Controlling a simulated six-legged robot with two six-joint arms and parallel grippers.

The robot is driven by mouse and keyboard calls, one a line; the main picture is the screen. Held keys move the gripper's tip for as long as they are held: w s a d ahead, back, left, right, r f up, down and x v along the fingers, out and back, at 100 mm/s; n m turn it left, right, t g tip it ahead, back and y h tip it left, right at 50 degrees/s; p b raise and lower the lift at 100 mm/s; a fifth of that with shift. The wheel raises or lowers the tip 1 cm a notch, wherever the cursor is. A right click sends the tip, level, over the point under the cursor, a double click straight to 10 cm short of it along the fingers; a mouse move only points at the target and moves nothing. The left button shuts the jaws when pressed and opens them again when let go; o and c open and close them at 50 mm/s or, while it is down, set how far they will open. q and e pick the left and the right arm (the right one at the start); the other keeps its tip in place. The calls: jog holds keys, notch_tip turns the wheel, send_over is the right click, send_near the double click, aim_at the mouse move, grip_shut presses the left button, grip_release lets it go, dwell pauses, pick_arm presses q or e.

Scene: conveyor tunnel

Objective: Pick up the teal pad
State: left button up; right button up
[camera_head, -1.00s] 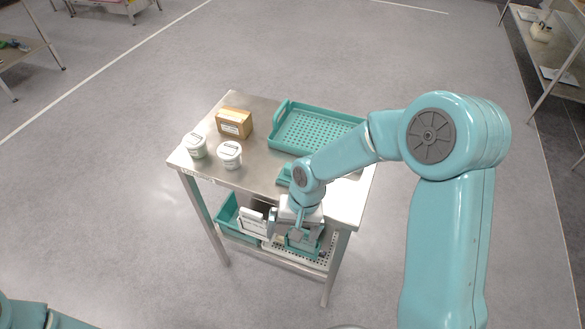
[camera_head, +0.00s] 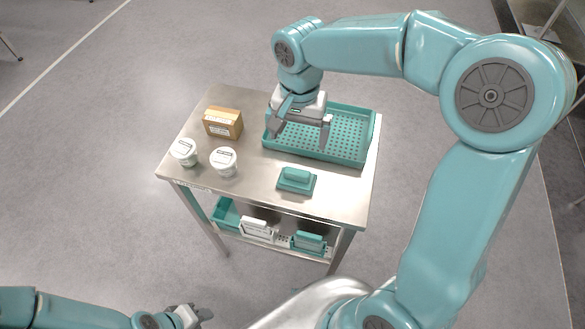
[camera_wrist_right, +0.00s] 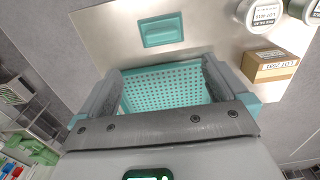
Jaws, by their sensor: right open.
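The teal pad (camera_head: 296,180), a flat block with a raised handle-like top, lies on the metal table (camera_head: 262,194) near its front edge. It also shows near the top of the right wrist view (camera_wrist_right: 161,30). My right gripper (camera_head: 299,138) is open and empty above the teal perforated tray (camera_head: 352,157), behind the pad and apart from it. In the wrist view its two fingers (camera_wrist_right: 160,75) frame the tray. My left gripper (camera_head: 203,314) is low at the bottom of the head view, away from the table; its jaws are too small to judge.
Two white lidded tubs (camera_head: 223,162) and a cardboard box (camera_head: 223,123) stand on the table's left part. The lower shelf holds a teal bin (camera_head: 226,213), a white item (camera_head: 258,229) and another teal item (camera_head: 308,242). The tabletop around the pad is clear.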

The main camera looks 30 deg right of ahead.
send_over(297, 171)
jog(key=s, duration=0.1)
jog(key=f, duration=0.9)
jog(key=shift+a+f, duration=0.2)
jog(key=shift+f, duration=0.2)
jog(key=shift+a+f+p, duration=0.1)
jog(key=shift+f+p, duration=0.2)
jog(key=shift+f, duration=0.25)
jog(key=f, duration=0.1)
jog(key=f+p, duration=0.1)
jog(key=f, duration=0.2)
jog(key=shift+w+d+f, duration=0.3)
jog(key=shift+w+f, duration=0.15)
jog(key=shift+f, duration=0.15)
jog(key=c, duration=0.9)
jog(key=shift+c, duration=0.4)
jog(key=shift+r, duration=0.1)
notch_tip(297, 171, up, 20)
jog(key=shift+b, duration=0.45)
